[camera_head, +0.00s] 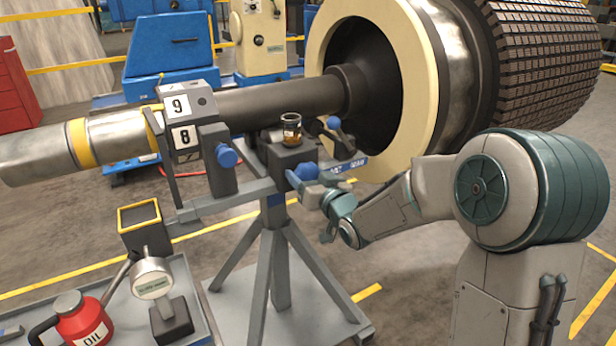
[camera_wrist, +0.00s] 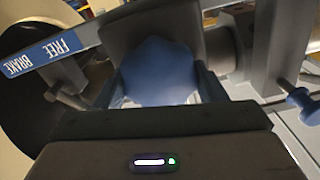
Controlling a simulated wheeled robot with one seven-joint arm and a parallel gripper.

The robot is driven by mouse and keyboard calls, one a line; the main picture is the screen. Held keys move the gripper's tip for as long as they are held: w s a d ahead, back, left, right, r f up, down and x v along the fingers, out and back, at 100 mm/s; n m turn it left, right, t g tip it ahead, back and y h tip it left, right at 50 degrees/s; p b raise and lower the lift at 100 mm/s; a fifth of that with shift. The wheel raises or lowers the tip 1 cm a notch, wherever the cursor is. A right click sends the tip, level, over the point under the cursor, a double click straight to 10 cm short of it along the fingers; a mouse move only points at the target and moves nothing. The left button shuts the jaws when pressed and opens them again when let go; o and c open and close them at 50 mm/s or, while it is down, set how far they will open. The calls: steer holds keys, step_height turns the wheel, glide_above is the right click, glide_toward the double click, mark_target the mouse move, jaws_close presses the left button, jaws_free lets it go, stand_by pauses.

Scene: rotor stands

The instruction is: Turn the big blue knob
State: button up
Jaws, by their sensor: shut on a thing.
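The big blue knob (camera_head: 306,171) sits on the front of a dark block at the head of the grey rotor stand. It fills the upper middle of the wrist view (camera_wrist: 158,68), a rounded, faceted blue shape. My gripper (camera_head: 299,183) reaches it from the lower right. In the wrist view, the fingers (camera_wrist: 160,92) are on either side of the knob and shut on it. The knob's lower part is hidden by my gripper's body, and the exact finger contact is dark.
A bar with a blue FREE BRAKE label (camera_wrist: 45,54) runs beside the knob. An oil cup (camera_head: 291,129) sits on the block. A second blue knob (camera_head: 227,156) is to the left. The shaft (camera_head: 275,101) and cream-rimmed rotor (camera_head: 432,90) are close behind. A tray with an oil can (camera_head: 83,320) stands lower left.

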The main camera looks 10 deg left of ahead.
steer(key=m+p, duration=0.1)
steer(key=m, duration=0.3)
steer(key=shift+d, duration=0.1)
steer(key=m+p, duration=0.2)
steer(key=m, duration=0.2)
steer(key=shift+w+m, duration=0.1)
steer(key=shift+m, duration=0.3)
steer(key=m+p, duration=0.2)
steer(key=m, duration=0.2)
steer(key=shift+d+f, duration=0.1)
steer(key=m+p, duration=0.2)
steer(key=m, duration=0.2)
steer(key=shift+f+m, duration=0.15)
steer(key=shift+m, duration=0.15)
steer(key=o, duration=1)
